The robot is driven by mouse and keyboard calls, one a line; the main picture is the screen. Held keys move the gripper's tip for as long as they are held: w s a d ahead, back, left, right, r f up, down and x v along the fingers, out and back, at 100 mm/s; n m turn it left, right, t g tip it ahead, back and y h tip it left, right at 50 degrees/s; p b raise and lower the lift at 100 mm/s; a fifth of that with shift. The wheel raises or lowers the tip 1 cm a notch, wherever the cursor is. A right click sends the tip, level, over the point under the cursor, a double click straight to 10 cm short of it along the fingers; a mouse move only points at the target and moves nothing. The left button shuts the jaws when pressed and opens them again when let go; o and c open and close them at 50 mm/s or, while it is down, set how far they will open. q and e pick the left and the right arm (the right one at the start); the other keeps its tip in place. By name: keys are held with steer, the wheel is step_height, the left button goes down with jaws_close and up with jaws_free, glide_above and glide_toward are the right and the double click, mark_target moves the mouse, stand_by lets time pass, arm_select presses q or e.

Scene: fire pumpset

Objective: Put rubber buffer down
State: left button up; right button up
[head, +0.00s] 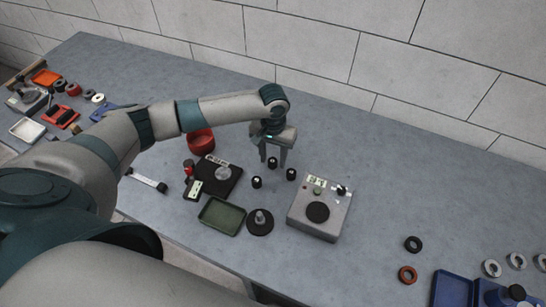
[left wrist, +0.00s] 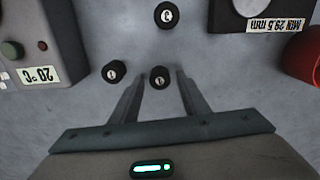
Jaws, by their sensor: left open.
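Three small black rubber buffers with white-marked tops stand on the grey table, a left one (head: 257,182), a right one (head: 291,174) and a far one (head: 273,162). My left gripper (head: 273,156) points down over the far buffer and is open. In the left wrist view, its fingertips (left wrist: 159,75) lie on either side of one buffer (left wrist: 159,78), with gaps between. The other two buffers (left wrist: 115,72) (left wrist: 166,14) stand clear of the fingers. My right gripper is not in view.
A grey box labelled 20 °C (head: 329,222) stands right of the buffers. A black plate (head: 225,187), a red bowl (head: 201,142) and a green tray (head: 222,231) are to the left. A dark disc with a post (head: 260,223) sits in front. Table space beyond the box is clear.

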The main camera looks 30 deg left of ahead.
mark_target(273, 160)
arm_select(q)
steer(key=shift+r, duration=0.45)
step_height(273, 160, up, 11)
steer(key=b, duration=0.3)
steer(key=shift+r, duration=0.15)
